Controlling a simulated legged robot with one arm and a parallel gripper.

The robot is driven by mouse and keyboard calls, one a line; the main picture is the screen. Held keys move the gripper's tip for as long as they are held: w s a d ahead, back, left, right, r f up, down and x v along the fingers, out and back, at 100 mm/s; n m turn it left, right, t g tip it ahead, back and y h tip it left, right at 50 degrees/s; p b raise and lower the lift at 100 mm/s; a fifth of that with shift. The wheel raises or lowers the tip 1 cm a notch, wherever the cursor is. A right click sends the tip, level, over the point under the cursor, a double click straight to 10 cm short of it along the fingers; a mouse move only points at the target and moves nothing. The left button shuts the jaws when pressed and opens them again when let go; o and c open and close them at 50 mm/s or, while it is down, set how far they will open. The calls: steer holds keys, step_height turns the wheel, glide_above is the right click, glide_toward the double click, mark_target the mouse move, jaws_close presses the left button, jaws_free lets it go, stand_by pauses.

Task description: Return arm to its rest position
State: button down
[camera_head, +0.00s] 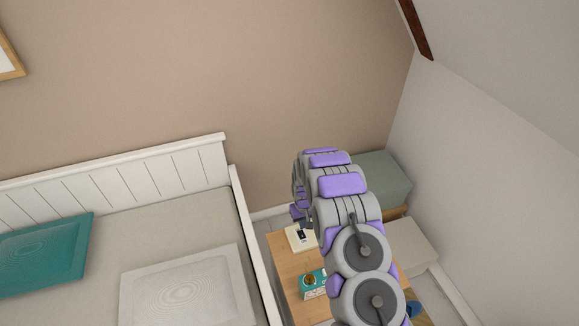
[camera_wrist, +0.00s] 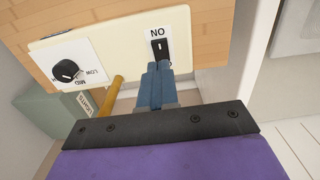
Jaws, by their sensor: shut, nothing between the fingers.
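My grey and purple arm (camera_head: 345,220) reaches out over a small wooden table (camera_head: 283,262) in the head view. The gripper end is mostly hidden behind the arm there. In the wrist view my gripper (camera_wrist: 157,72) has its blue-grey fingers together, with nothing between them. The fingertips are at the lower edge of a cream panel (camera_wrist: 118,45), just below a black switch (camera_wrist: 160,48) with a "NO" label. I cannot tell whether they touch it. The panel also carries a black knob (camera_wrist: 66,70) with "LOW" and "MID" marks.
In the head view, a teal and white box (camera_head: 313,283) stands on the table, close to my arm. A white bed (camera_head: 250,240) is on the left. A grey-green box (camera_head: 380,178) stands behind the arm, near the sloping wall (camera_head: 480,150). Open air lies above the bed.

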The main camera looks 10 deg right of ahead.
steer(key=shift+r, duration=0.1)
steer(key=s+r, duration=0.5)
steer(key=r, duration=0.4)
steer(key=s+r+m, duration=0.1)
steer(key=s+r, duration=0.3)
steer(key=r, duration=0.5)
steer(key=s+r, duration=0.5)
steer(key=r, duration=0.4)
steer(key=s+r, duration=0.4)
steer(key=s, duration=0.6)
steer(key=s+r+g, duration=0.1)
steer(key=s+r, duration=0.3)
steer(key=s, duration=0.6)
steer(key=s+r+m, duration=0.1)
steer(key=s+r, duration=0.3)
steer(key=s, duration=0.7)
steer(key=shift+r+g, duration=0.25)
steer(key=shift+g, duration=0.15)
